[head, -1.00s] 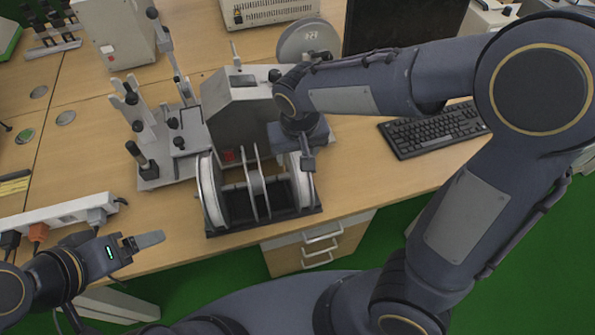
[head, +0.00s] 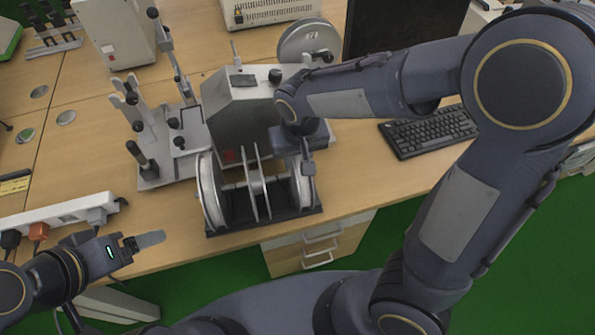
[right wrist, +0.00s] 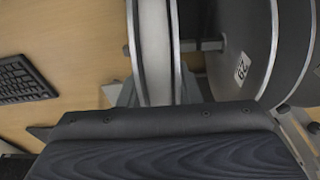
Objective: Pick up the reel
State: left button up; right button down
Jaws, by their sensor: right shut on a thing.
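A rack (head: 225,228) at the table's front edge carries several upright discs. The right-hand reel (head: 304,190) is a pale, thick-rimmed disc at its right end. My right gripper (head: 307,168) points down over this reel and is shut on its upper rim; my wrist and hand partly hide the contact. In the right wrist view a pale-rimmed reel (right wrist: 156,50) stands just beyond a dark part of my gripper, which hides its lower part. My left gripper (head: 146,241) is at the lower left, away from the rack, empty; its finger gap cannot be made out.
A grey metal machine (head: 235,115) stands right behind the rack. Another labelled disc (head: 305,38) stands behind it. A stand with black knobs (head: 150,170) is to the left. A keyboard (head: 430,130) lies right. A power strip (head: 60,212) lies front left.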

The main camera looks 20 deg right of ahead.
notch_tip(320, 180, up, 10)
jog(key=shift+r+p, duration=0.1)
jog(key=shift+p, duration=0.2)
dwell(0.3)
jog(key=shift+f+b, duration=2.15)
jog(key=shift+f, duration=0.75)
